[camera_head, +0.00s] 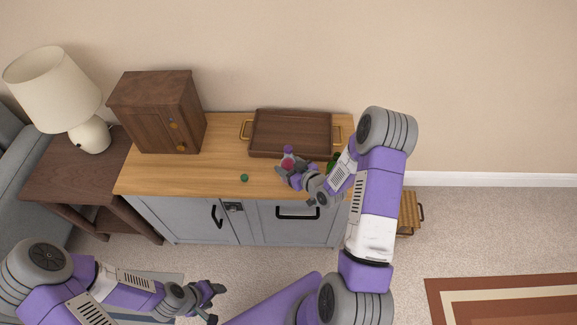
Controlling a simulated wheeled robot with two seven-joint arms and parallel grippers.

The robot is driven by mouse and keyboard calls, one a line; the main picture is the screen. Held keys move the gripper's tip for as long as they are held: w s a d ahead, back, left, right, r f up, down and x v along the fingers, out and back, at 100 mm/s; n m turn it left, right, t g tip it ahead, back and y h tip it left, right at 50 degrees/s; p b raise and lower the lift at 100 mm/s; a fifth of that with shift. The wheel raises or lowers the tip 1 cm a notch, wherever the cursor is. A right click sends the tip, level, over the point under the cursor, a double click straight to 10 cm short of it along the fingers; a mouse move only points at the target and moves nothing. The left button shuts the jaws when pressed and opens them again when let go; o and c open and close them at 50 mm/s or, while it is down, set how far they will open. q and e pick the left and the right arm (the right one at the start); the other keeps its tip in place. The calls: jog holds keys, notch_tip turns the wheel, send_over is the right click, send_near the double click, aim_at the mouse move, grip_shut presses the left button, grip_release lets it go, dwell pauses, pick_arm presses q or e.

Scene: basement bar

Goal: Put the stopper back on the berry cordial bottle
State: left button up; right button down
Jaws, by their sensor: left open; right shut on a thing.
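A small reddish bottle (287,164), which looks like the berry cordial, is at the counter's front middle, in front of the tray. My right gripper (286,169) is shut on it, and its fingers hide part of it. I cannot tell whether the bottle touches the counter. A small dark green round piece (244,178), which looks like the stopper, lies on the bare wood to the left of the bottle. My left gripper (217,303) is open and empty, low in front of the cabinet, well away from both.
A brown wooden tray (290,134) with brass handles lies behind the bottle. A dark green object (333,162) is partly hidden behind my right arm. A wooden box (158,112) stands on the left of the counter (215,176). A lamp (60,90) stands further left.

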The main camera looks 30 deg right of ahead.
jog(key=shift+f, duration=0.15)
jog(key=shift+c, duration=1.3)
grip_release()
jog(key=p+v, duration=0.2)
jog(key=v, duration=1)
jog(key=shift+p, duration=0.3)
